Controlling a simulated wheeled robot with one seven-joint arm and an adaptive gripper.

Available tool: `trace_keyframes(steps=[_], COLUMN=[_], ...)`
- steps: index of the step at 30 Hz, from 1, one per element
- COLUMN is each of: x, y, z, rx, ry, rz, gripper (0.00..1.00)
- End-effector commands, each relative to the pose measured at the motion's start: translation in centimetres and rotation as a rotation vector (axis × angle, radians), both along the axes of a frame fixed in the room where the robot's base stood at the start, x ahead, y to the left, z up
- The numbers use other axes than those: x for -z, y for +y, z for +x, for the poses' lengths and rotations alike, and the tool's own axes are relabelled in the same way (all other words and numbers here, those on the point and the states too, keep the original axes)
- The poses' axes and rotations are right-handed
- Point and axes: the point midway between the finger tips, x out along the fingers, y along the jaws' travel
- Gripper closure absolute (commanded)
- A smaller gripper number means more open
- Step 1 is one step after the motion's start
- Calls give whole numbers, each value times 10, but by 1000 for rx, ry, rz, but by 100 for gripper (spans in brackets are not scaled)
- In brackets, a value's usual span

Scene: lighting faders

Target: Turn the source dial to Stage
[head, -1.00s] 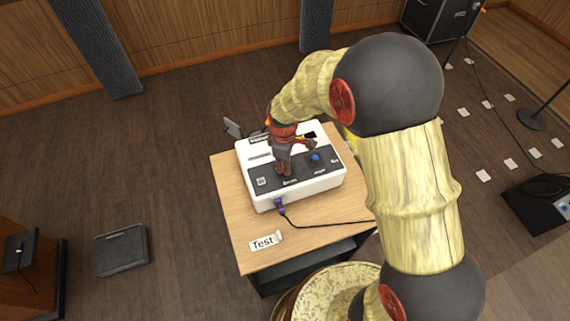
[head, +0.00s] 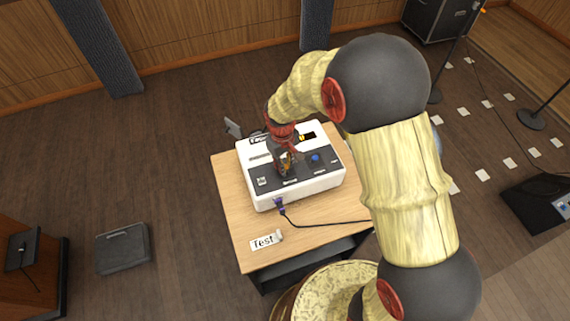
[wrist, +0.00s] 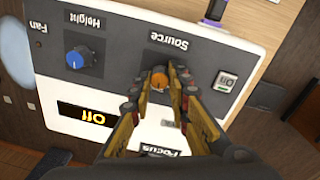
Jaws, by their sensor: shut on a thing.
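The white control box (head: 258,196) with a dark panel sits on the wooden table. In the wrist view the panel shows upside down, with the Source label (wrist: 168,40) beside the orange source dial (wrist: 158,84). My gripper (wrist: 160,76) is shut on this dial, one finger on each side, and the fingers cover part of it. In the head view my gripper (head: 287,170) is over the panel and hides the dial. No Stage marking is readable.
A blue Height knob (wrist: 78,58) is near the source dial, with a Fan label beyond it. A small white switch (wrist: 226,82) is on the other side. A cable plug (head: 279,203) is at the box's front. A "Test" label (head: 264,242) lies on the bare table front.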

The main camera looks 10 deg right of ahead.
Motion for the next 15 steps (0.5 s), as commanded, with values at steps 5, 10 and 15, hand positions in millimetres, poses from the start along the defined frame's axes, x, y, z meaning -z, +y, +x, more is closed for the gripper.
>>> trace_keyframes(steps=[5,10,15], x=[0,0,0], y=[0,0,0], z=[0,0,0], rx=[26,31,30], ry=[0,-1,-1], rz=[0,0,0], gripper=[100,100,100])
